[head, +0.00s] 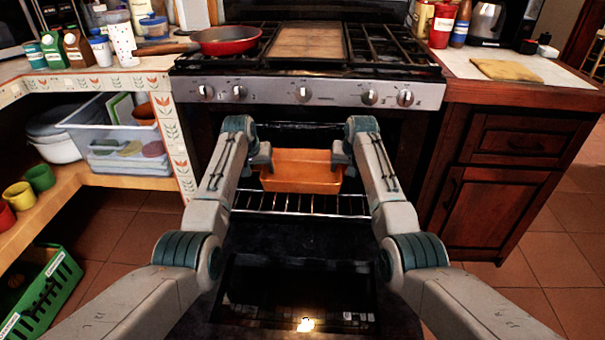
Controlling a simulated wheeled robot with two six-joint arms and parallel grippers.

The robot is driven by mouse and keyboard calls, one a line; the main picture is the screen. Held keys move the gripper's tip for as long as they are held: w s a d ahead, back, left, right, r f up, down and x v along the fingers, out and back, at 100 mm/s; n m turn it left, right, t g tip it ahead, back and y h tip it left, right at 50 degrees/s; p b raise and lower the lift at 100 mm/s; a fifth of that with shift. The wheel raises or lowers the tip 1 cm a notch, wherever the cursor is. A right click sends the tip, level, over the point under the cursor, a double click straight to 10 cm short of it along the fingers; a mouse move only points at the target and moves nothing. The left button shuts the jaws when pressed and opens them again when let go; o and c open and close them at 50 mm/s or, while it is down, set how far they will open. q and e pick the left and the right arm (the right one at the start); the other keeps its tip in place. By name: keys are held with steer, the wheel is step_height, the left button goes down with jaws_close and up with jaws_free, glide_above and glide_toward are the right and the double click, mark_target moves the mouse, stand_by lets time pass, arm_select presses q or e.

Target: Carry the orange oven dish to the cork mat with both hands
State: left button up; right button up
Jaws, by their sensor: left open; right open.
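The orange oven dish (301,175) is on the wire rack inside the open oven, in the middle of the head view. My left gripper (263,160) is at the dish's left end and is open. My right gripper (340,160) is at its right end and is open. The finger tips are partly hidden by my arms, and I cannot tell if they touch the dish. A flat brown rectangle (308,43) in the middle of the cooktop looks like the cork mat. It is bare.
The oven door is down below the rack (300,204). A red pan (228,40) stands on the left burners. A tan folded cloth (507,70) lies on the right counter. A clear bin (122,140) is on the left shelf. A green crate (42,290) is at lower left.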

arm_select(q)
steer(key=shift+f, duration=0.15)
arm_select(e)
steer(key=shift+f, duration=0.1)
arm_select(q)
jaws_close()
arm_select(e)
jaws_close()
